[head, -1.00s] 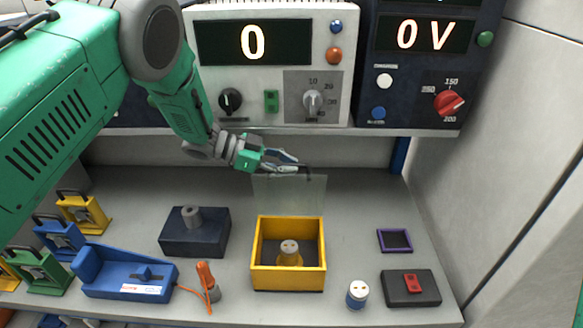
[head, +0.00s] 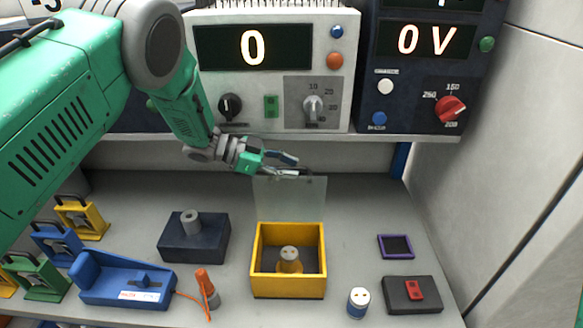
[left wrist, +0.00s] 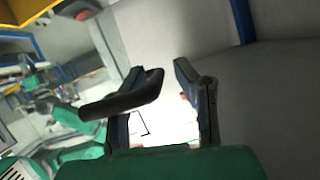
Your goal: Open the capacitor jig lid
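The capacitor jig is a yellow open-topped box (head: 288,285) in the middle of the bench in the head view. Its clear lid (head: 290,200) stands upright at the box's back edge. My right gripper is not in view.
A dark block (head: 194,240), blue fixture (head: 125,285) and orange-tipped probe (head: 206,287) lie left of the jig. A white-topped capacitor (head: 358,302), purple frame (head: 396,246) and red-switch box (head: 412,294) lie right. Instrument panels (head: 270,70) overhang the back.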

